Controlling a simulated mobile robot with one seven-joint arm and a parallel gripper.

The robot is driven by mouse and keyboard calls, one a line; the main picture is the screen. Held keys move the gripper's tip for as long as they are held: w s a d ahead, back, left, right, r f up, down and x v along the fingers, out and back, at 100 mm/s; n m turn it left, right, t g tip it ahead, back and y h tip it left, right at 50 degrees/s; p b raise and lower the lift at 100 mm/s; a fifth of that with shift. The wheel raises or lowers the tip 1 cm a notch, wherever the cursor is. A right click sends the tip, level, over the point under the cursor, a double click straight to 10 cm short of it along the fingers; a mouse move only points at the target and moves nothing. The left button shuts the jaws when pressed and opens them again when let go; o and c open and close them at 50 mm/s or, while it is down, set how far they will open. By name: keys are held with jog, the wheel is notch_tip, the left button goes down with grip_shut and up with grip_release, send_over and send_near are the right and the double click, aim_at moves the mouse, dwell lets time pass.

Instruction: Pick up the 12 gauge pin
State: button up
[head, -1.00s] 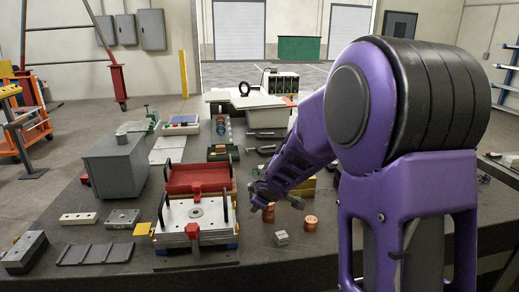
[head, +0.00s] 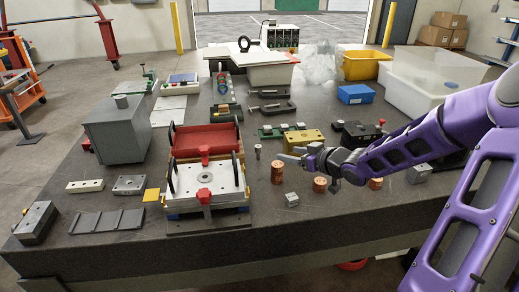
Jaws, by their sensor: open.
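A small grey pin-like piece (head: 258,152) with a wider top stands upright on the bench, just right of the mould base. It looks like the gauge pin, but no size marking can be read. My gripper (head: 291,154) is open, a little to the right of it, with its fingers pointing left. The fingers look empty and apart from the piece. The mould base (head: 183,176), a pale plate with red clamps and black handles, sits left of the piece.
A small grey block (head: 292,200) lies in front. A yellow block (head: 305,139) is behind my gripper. A blue box (head: 356,94) and translucent bin (head: 425,85) stand at the back right.

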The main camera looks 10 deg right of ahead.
jog(key=b, duration=0.1)
send_near(260, 148)
jog(key=x, duration=0.3)
jog(key=shift+w+d+f, duration=0.15)
jog(key=shift+w+f, duration=0.15)
jog(key=shift+x, duration=2.8)
jog(key=shift+r, duration=0.1)
grip_shut()
